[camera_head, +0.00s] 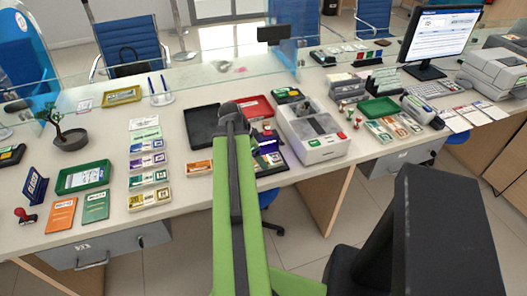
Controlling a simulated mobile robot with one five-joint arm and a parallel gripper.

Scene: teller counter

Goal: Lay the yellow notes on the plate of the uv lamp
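A bundle of yellow notes (150,198) lies flat on the counter, the nearest in a column of banded notes left of my arm. A dark device with a violet-blue part (270,160), which looks like the uv lamp, stands just right of my arm. My arm covers part of it, and I cannot make out its plate clearly. My green arm rises through the middle of the picture to a dark joint. The fingers of my gripper do not show; they are hidden or out of view.
Purple and green bundles (148,161) lie just behind the yellow notes. An orange bundle (198,168) lies between them and my arm. A black tray (203,128) and a red tray (254,107) lie behind. A grey counting machine (313,137) stands right of the lamp. Glass panels line the far edge.

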